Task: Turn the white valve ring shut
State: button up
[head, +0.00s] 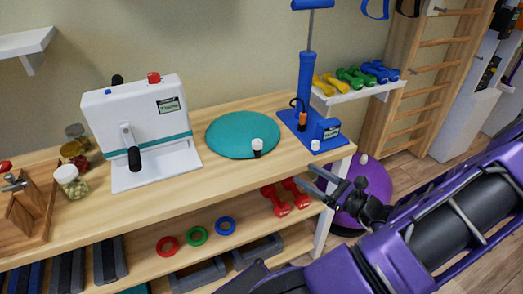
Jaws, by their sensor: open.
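A small white ring-like cap with a black lower part (257,146) stands upright on the right part of the round teal cushion (229,136). A second small white cap (315,146) sits at the front of the blue pump's base (307,127). I cannot tell from this view which of the two is the valve ring, or how far either is turned. My gripper (305,175) is open and empty at the bench's front edge, below and right of the cushion. It is apart from both white caps.
A white hand-crank machine (139,121) stands left of the cushion, with jars (71,181) beside it. The pump's tall blue column (306,85) rises at the back right. Bare bench top (215,184) lies in front of the cushion. Dumbbells (275,203) sit on the lower shelf.

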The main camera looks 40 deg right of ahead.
aim_at(261, 149)
jog(key=w+a, duration=0.1)
jog(key=w, duration=0.4)
jog(key=w+a+b, duration=0.1)
jog(key=w, duration=0.5)
jog(key=w+a+b, duration=0.1)
jog(key=w, duration=0.4)
jog(key=shift+w, duration=0.3)
